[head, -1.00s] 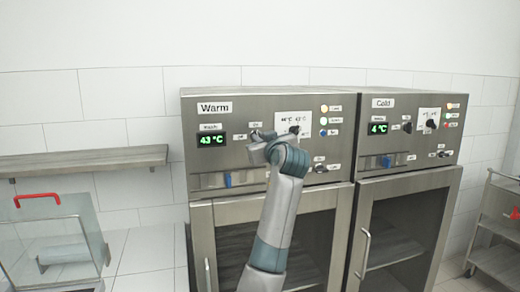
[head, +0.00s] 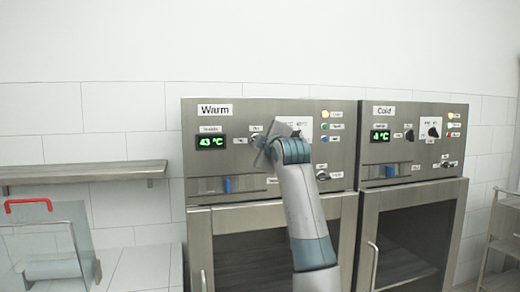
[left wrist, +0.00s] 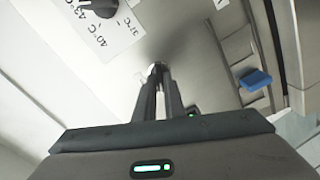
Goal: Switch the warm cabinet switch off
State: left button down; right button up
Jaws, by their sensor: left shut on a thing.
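The warm cabinet (head: 270,193) stands in the middle of the head view, with a "Warm" label and a green display (head: 212,141) reading 43 °C. My left gripper (head: 265,146) is at its control panel, left of the temperature dial (head: 297,134). In the left wrist view my left gripper (left wrist: 158,76) is shut on a small silver switch (left wrist: 157,67) on the panel. The fingers and wrist hide most of the switch, so its setting cannot be read. The temperature dial (left wrist: 102,8) also shows in that view. My right gripper is not in view.
The cold cabinet (head: 440,194) adjoins on the right. A blue slider (head: 228,185) sits low on the warm panel and a lower knob (head: 322,175) at its right. A wall shelf (head: 85,172) and a clear box with a red handle (head: 28,205) are at the left.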

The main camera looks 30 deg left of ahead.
pick_arm(q)
jog(key=shift+f+n, duration=0.1)
jog(key=shift+n, duration=2.4)
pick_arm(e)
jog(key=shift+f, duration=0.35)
pick_arm(q)
jog(key=c, duration=1.8)
grip_release()
jog(key=shift+s, duration=0.1)
jog(key=shift+c, duration=0.2)
